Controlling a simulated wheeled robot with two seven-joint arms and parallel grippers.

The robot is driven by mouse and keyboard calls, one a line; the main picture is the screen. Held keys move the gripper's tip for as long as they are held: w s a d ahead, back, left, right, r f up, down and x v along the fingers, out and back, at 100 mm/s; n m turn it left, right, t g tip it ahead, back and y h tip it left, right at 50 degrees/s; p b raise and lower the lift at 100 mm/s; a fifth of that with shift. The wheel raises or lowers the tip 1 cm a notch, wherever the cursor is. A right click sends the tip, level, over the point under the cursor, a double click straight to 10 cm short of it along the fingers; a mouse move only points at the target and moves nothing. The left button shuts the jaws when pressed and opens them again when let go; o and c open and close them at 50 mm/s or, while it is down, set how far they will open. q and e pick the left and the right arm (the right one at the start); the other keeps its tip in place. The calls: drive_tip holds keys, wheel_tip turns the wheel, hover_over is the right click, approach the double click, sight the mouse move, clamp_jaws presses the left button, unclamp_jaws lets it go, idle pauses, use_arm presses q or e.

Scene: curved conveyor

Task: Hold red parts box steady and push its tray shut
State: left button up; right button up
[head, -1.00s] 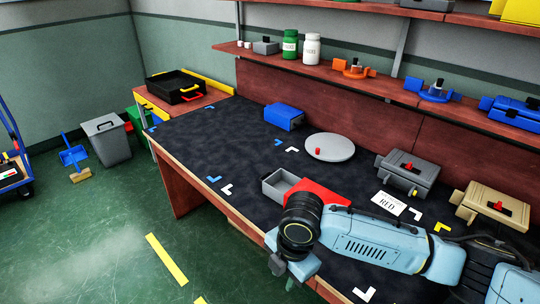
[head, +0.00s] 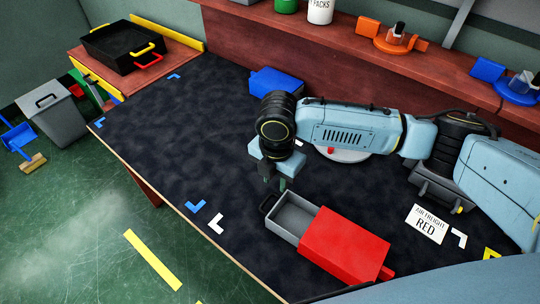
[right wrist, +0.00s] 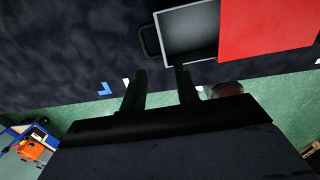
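The red parts box (head: 345,248) lies on the dark mat near the table's front edge. Its grey tray (head: 293,222) is out on the left side, open and empty, with a dark handle (head: 267,204) at its end. My right gripper (head: 275,184) is just above and behind the tray's handle end, pointing down and empty. In the right wrist view its two fingers (right wrist: 160,88) are apart, with the tray (right wrist: 190,32), its handle and the red box (right wrist: 265,28) above them in the picture. My left gripper is not in view.
A blue box (head: 277,80) and a round grey plate (head: 345,156), partly behind my right arm, stand farther back. A white "RED" card (head: 427,223) lies right of the red box. The mat (head: 180,135) is clear to the left.

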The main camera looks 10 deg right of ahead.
sight(276, 205)
drive_tip(key=f, duration=0.4)
drive_tip(key=f+b, duration=0.1)
drive_tip(key=f, duration=0.3)
drive_tip(key=f+b, duration=0.1)
drive_tip(key=f, duration=0.3)
drive_tip(key=shift+s+f, duration=0.3)
drive_tip(key=shift+f, duration=0.1)
clamp_jaws()
idle(0.8)
